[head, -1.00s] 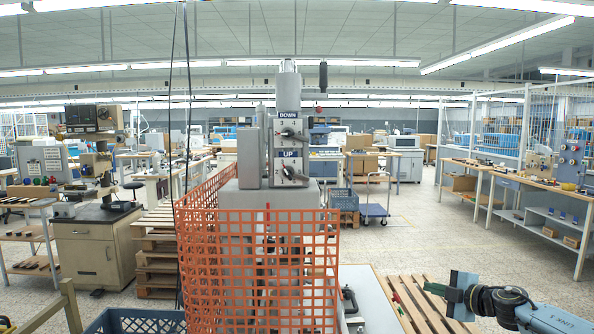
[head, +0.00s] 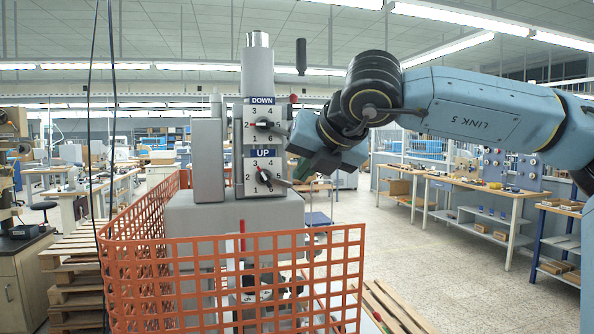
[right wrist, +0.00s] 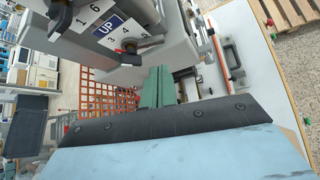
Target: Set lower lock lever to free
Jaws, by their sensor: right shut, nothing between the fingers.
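The grey stamping machine (head: 257,75) has an upper dial marked DOWN (head: 262,100) and a lower dial marked UP (head: 265,152), each with numbers and a dark lever. The upper lever (head: 267,124) points right. The lower lever (head: 275,182) points right and slightly down; it also shows in the right wrist view (right wrist: 128,46). No "lock" or "free" marking is readable. My right gripper (head: 304,168) is just right of the dial panel, near the lower lever. Its green fingers (right wrist: 157,80) are shut and empty in the right wrist view. My left gripper is out of view.
An orange mesh guard (head: 235,280) wraps the machine's front and left. Open floor (head: 430,260) is further right.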

